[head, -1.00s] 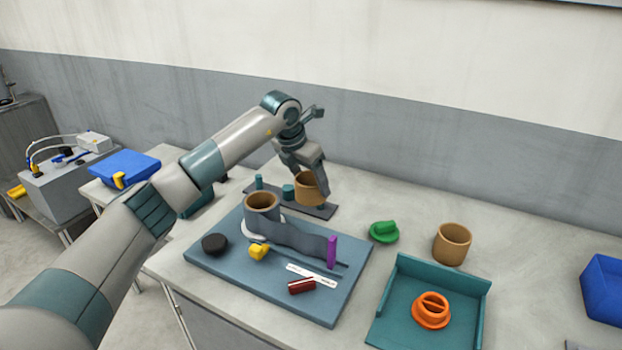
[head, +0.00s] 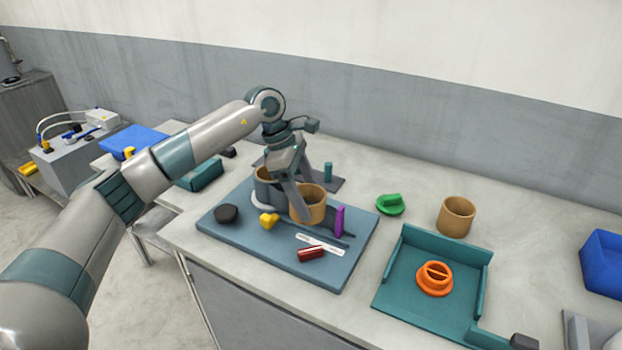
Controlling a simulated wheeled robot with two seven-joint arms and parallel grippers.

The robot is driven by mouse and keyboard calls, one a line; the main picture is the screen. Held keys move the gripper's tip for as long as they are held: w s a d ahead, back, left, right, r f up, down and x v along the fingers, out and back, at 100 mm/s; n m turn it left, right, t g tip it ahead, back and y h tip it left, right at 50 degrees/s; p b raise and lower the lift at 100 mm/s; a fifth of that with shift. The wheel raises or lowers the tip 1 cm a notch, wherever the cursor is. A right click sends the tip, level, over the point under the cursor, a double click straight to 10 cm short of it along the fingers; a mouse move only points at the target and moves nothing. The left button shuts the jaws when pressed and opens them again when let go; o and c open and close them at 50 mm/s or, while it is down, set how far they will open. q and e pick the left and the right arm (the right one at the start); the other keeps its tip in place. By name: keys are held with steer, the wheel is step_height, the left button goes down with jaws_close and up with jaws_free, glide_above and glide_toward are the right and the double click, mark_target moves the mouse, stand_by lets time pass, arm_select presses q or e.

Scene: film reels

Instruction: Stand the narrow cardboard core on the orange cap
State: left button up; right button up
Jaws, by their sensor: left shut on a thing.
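My left gripper (head: 300,203) is shut on a tan cardboard core (head: 316,205), one finger against its near side. It holds the core upright over the blue-grey board; whether it touches anything below I cannot tell. The orange cap (head: 435,279), round with a raised ring and a bar across it, lies in the teal walled tray (head: 399,298), right of the gripper. Another tan core (head: 457,216) stands on the table behind the tray. A third core (head: 263,174), with grey film around it, is partly hidden behind my gripper.
The board (head: 265,256) carries a black puck (head: 227,214), a yellow piece (head: 269,220), a red block (head: 311,254) and a purple post (head: 340,221). A green knobbed cap (head: 390,204) lies behind the tray. A blue bin (head: 603,265) stands at the right.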

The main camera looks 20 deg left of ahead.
arm_select(q)
steer(key=s+d+f+m+g+y, duration=0.1)
steer(key=s+d+m+g+y, duration=0.1)
steer(key=s+m, duration=0.8)
steer(key=s+d+f+m+g+y, duration=0.2)
steer(key=s+m+g, duration=0.1)
steer(key=s+m, duration=0.6)
steer(key=shift+s+m, duration=0.4)
steer(key=shift+s, duration=0.65)
steer(key=shift+w, duration=0.1)
